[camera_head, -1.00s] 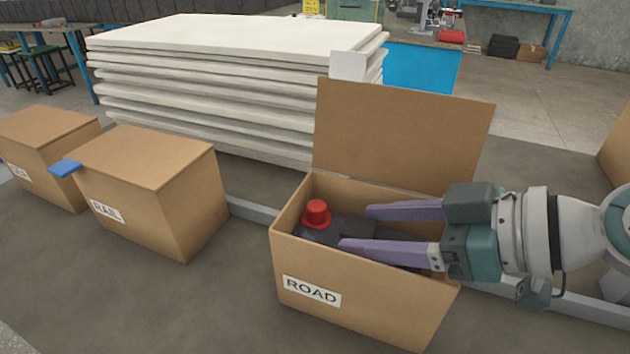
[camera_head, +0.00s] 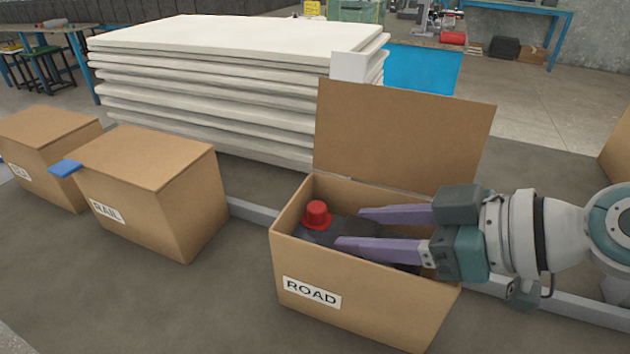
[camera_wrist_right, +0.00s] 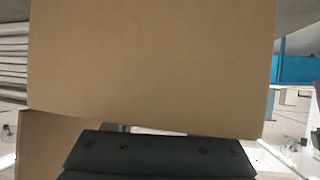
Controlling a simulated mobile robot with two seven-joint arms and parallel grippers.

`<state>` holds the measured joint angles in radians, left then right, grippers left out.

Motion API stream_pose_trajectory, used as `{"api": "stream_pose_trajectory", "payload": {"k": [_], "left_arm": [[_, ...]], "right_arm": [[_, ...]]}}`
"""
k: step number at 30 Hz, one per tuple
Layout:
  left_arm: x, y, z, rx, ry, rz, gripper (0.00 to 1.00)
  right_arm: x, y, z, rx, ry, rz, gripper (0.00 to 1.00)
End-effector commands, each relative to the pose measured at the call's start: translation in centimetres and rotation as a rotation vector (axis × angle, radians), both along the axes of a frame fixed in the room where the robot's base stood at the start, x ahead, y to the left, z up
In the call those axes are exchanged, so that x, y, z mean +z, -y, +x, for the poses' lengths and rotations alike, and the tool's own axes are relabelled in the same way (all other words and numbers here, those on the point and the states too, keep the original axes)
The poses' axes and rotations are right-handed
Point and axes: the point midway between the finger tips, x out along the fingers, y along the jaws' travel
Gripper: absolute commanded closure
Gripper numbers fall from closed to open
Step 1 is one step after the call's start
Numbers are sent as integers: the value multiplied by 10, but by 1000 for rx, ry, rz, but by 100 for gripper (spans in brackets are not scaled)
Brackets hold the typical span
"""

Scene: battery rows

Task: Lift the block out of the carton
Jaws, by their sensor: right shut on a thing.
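The open carton labelled ROAD (camera_head: 370,310) stands at centre right with its lid raised at the back. Inside it is a dark block (camera_head: 343,224) with a red cap (camera_head: 317,214) near its left end. My right gripper (camera_head: 349,229) reaches in from the right, its purple fingers on either side of the block and shut on it. The block is still within the carton walls; its lower part is hidden. The right wrist view shows the brown lid (camera_wrist_right: 150,60) close up, not the block. My left gripper is not in view.
Two closed cartons, one labelled RAIL (camera_head: 150,200) and one partly cut off (camera_head: 45,150), stand at left. A flat blue piece (camera_head: 65,168) shows between them. A stack of white panels (camera_head: 220,90) stands behind. The floor in front is clear.

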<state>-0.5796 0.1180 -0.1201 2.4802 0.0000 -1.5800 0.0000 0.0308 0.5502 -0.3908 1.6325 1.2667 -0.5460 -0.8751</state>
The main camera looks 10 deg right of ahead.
Motion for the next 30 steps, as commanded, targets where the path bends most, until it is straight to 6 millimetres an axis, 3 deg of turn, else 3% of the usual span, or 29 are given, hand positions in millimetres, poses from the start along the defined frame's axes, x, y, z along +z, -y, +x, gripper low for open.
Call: {"api": "stream_pose_trajectory", "payload": {"k": [30], "left_arm": [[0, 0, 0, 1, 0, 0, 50]], "right_arm": [[5, 0, 3, -6, 12, 6, 100]]}}
